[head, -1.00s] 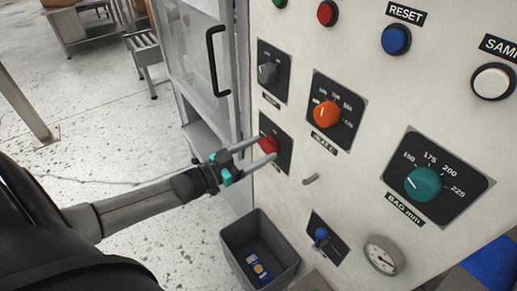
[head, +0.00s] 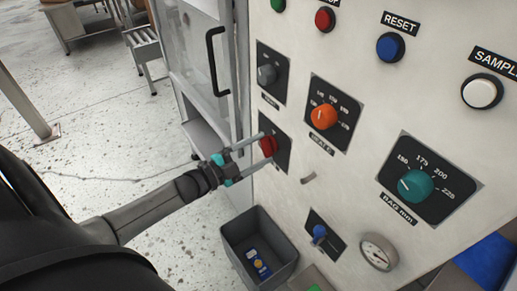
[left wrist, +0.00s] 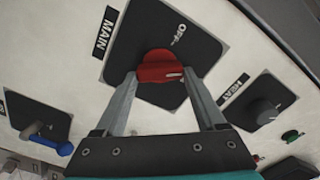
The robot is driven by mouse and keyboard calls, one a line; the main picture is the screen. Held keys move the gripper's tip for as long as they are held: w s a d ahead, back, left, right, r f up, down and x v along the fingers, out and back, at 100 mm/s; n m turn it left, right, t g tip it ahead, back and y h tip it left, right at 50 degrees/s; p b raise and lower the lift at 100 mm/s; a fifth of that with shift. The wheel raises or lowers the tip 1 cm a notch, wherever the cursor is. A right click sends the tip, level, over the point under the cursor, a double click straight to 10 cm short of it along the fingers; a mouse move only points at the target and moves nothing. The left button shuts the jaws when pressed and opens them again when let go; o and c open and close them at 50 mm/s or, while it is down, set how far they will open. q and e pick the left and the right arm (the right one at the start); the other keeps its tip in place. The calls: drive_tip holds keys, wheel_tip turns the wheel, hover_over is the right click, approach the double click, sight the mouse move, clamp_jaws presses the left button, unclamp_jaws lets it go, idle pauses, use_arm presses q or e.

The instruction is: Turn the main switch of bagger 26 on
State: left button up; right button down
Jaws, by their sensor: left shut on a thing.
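The main switch is a red knob (head: 267,146) on a dark square plate (head: 281,157), low on the left part of the pale panel. In the left wrist view the red knob (left wrist: 160,66) sits beside the label MAIN, and the word OFF shows above and right of it. A pale mark shows near the knob's right end. My left gripper (head: 264,147) is shut on the knob; its fingers also show on either side of the knob in the left wrist view (left wrist: 160,78). My right gripper is not in view. No bagger number is readable.
Nearby on the panel are a grey knob (head: 267,74), an orange knob (head: 323,116), a teal knob (head: 415,185), a blue toggle (head: 319,233) and a gauge (head: 378,251). A grey bin (head: 284,276) stands below. A door handle (head: 216,62) is to the left.

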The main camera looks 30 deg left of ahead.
use_arm(q)
drive_tip(key=m, duration=0.3)
drive_tip(key=shift+f+m, duration=0.15)
drive_tip(key=shift+m, duration=0.25)
drive_tip(key=shift+m+b, duration=0.45)
drive_tip(key=shift+m, duration=1.15)
drive_tip(key=o, duration=1.3)
drive_tip(key=shift+s, duration=0.15)
drive_tip(key=v, duration=1.5)
drive_tip(key=shift+f, duration=0.1)
